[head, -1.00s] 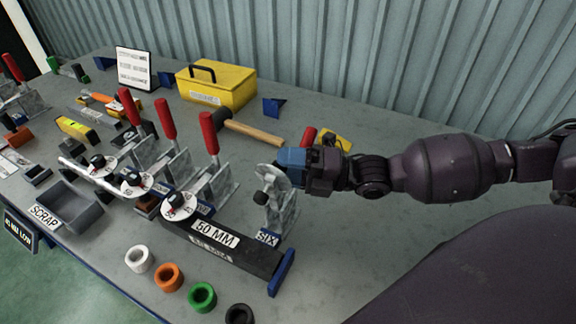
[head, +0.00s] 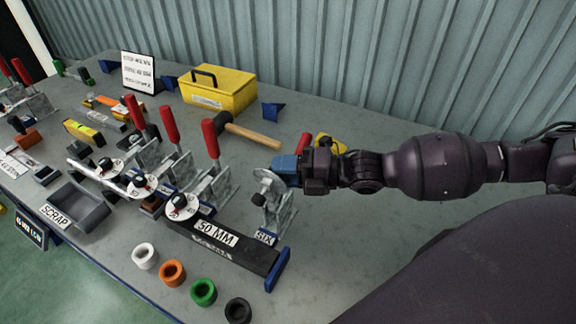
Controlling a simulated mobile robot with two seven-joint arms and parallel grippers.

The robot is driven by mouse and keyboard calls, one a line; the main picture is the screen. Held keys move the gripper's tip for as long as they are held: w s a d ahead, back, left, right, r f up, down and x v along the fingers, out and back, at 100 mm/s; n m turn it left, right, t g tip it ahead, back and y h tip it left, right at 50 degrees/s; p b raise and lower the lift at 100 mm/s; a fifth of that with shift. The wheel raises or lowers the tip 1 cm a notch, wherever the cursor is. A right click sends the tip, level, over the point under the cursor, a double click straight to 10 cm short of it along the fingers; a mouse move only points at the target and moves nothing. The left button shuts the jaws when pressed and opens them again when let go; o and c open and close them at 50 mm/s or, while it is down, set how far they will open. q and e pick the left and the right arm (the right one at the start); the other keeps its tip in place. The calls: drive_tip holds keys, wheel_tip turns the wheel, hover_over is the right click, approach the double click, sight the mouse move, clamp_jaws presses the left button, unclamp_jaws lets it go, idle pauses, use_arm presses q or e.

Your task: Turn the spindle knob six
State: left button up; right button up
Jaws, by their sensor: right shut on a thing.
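Station six is a grey metal clamp (head: 277,215) at the right end of the row, with a "SIX" label (head: 265,237) at its foot. A pale disc (head: 266,182) stands on its upper part, with a small black tip (head: 258,199) below it. My right gripper (head: 285,166), with blue fingers, reaches in from the right and is shut at the disc's right side. The spindle knob there is hidden by the fingers. A red handle (head: 304,142) shows just behind the gripper. My left gripper is not in view.
Other clamps with red handles (head: 211,138) and white dials (head: 182,206) stand to the left. A black "50 MM" bar (head: 225,248) lies in front. Several coloured rings (head: 204,292) line the front edge. A hammer (head: 245,130) and a yellow toolbox (head: 225,92) lie behind.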

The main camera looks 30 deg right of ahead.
drive_tip(key=m+g+h+p, duration=0.1)
drive_tip(key=p, duration=0.2)
drive_tip(key=r+g+h+p, duration=0.1)
drive_tip(key=h+p, duration=0.1)
drive_tip(key=p, duration=0.1)
drive_tip(key=m+g+h+p, duration=0.1)
drive_tip(key=p, duration=0.2)
drive_tip(key=shift+w+a+r+m+h, duration=0.15)
drive_tip(key=shift+r+m+h, duration=0.15)
drive_tip(key=shift+h, duration=0.1)
drive_tip(key=shift+g+h+p, duration=0.4)
drive_tip(key=shift+g+p, duration=0.3)
drive_tip(key=shift+w+a+m+g+h+p, duration=0.15)
drive_tip(key=shift+m+g+h+p, duration=0.45)
drive_tip(key=shift+g+h, duration=0.2)
drive_tip(key=shift+w+a+m+g+h, duration=0.15)
drive_tip(key=shift+m+g+h, duration=0.65)
drive_tip(key=shift+g+h, duration=0.95)
drive_tip(key=shift+g, duration=0.45)
drive_tip(key=o, duration=0.9)
